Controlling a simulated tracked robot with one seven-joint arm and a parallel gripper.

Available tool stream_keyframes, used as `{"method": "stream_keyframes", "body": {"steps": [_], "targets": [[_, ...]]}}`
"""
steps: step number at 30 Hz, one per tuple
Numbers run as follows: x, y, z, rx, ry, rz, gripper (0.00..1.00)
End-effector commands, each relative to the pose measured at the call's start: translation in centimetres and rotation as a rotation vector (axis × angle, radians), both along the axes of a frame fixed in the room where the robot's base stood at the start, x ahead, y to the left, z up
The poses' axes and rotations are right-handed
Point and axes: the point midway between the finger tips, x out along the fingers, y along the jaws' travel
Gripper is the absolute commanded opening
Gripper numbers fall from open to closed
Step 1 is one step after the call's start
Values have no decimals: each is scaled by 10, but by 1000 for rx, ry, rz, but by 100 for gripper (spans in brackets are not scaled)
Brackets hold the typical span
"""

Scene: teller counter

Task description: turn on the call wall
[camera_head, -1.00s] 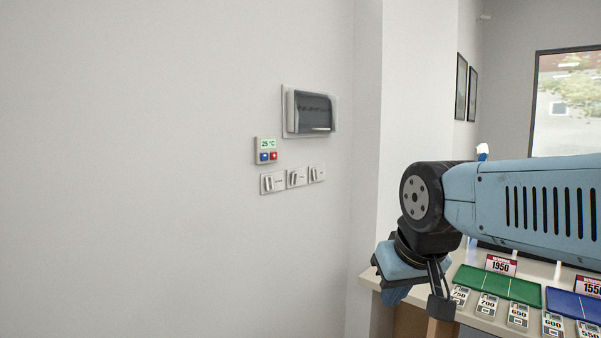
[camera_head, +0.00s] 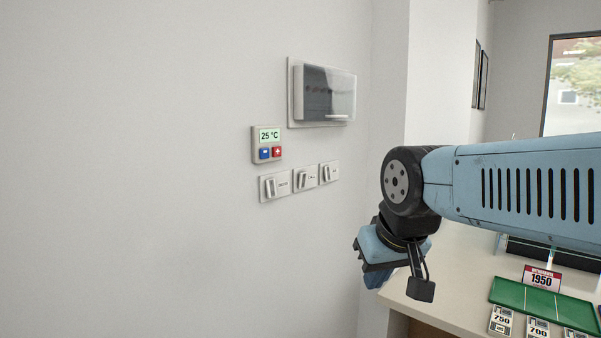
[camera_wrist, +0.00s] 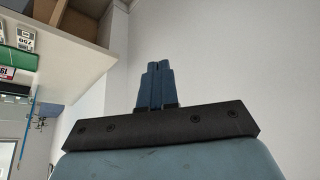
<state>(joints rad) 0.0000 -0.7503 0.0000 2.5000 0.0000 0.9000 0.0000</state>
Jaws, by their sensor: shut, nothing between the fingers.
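Three white rocker switches sit in a row on the wall in the head view: a left switch (camera_head: 275,186), a middle switch (camera_head: 305,178) and a right switch (camera_head: 328,172). My gripper (camera_head: 378,281) hangs low to the right of the switches, apart from the wall, partly hidden by my wrist. In the wrist view my gripper (camera_wrist: 157,66) is shut and empty, with bare wall beyond it.
A thermostat (camera_head: 267,145) reading 25 °C, with blue and red buttons, is above the left switch. A clear-covered breaker box (camera_head: 322,92) is above the switches. A counter (camera_head: 455,262) with a green tray (camera_head: 545,303) and price cards stands at right. The left wall is clear.

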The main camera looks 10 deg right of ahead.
Motion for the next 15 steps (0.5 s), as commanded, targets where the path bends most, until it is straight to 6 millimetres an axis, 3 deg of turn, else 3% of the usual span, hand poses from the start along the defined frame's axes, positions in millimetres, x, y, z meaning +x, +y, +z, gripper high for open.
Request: {"method": "stream_keyframes", "body": {"steps": [8, 11, 15], "targets": [[4, 0, 4, 6, -3, -11, 0], [19, 1, 17, 25, -13, -51, 0], [63, 2, 52, 85, -45, -170, 0]]}}
